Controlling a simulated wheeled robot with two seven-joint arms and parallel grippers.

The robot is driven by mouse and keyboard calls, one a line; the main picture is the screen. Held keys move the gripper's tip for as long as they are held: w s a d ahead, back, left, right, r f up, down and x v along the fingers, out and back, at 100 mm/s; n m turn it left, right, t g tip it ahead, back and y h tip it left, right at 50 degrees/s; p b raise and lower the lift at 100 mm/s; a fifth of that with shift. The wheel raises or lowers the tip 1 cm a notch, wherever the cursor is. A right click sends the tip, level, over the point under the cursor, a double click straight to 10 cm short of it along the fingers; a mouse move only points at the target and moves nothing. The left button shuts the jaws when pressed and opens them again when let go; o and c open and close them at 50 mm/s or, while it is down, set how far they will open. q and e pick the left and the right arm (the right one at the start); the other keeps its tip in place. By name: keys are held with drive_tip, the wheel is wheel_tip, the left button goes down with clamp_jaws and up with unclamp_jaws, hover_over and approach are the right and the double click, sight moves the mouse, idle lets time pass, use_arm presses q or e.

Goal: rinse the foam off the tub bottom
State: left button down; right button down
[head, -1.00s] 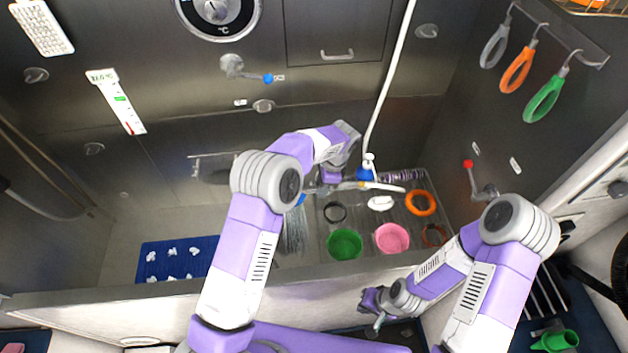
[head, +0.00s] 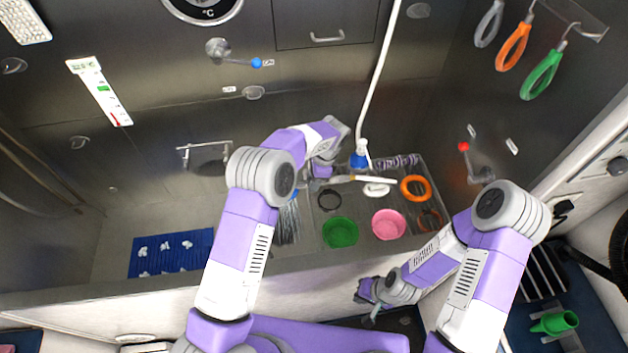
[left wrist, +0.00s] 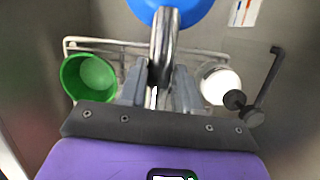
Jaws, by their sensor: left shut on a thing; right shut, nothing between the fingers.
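My left gripper (head: 313,184) is over the tub and shut on the dark handle (left wrist: 163,45) of a shower head. The blue head (left wrist: 172,10) shows at the top of the left wrist view; in the head view the arm mostly hides it. Pale streaks of water (head: 288,224) fall below it, right of the blue mat. White foam clumps (head: 165,246) lie on the blue mat (head: 203,242) on the tub bottom (head: 118,232), at the left; the arm covers the mat's right side. My right gripper (head: 371,309) is shut and empty, outside the tub's front wall.
A rack at the tub's right holds a green bowl (head: 340,232), a pink bowl (head: 388,224), an orange ring (head: 415,188) and a blue-capped bottle (head: 359,158). A pale hose or rod (head: 375,180) crosses above it. The tub's front rim (head: 120,296) lies between my body and the mat.

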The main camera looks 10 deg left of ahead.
use_arm(q)
drive_tip(key=shift+w+a, duration=0.1)
drive_tip(key=shift+w, duration=0.25)
drive_tip(key=shift+s, duration=0.15)
drive_tip(key=shift+s+d, duration=0.2)
drive_tip(key=shift+s, duration=0.25)
drive_tip(key=shift+w+a, duration=0.1)
drive_tip(key=shift+w, duration=0.1)
drive_tip(key=shift+w+a, duration=0.1)
drive_tip(key=shift+w, duration=0.3)
drive_tip(key=shift+r, duration=0.15)
drive_tip(key=shift+r+p, duration=2.3)
drive_tip(key=shift+r, duration=1.05)
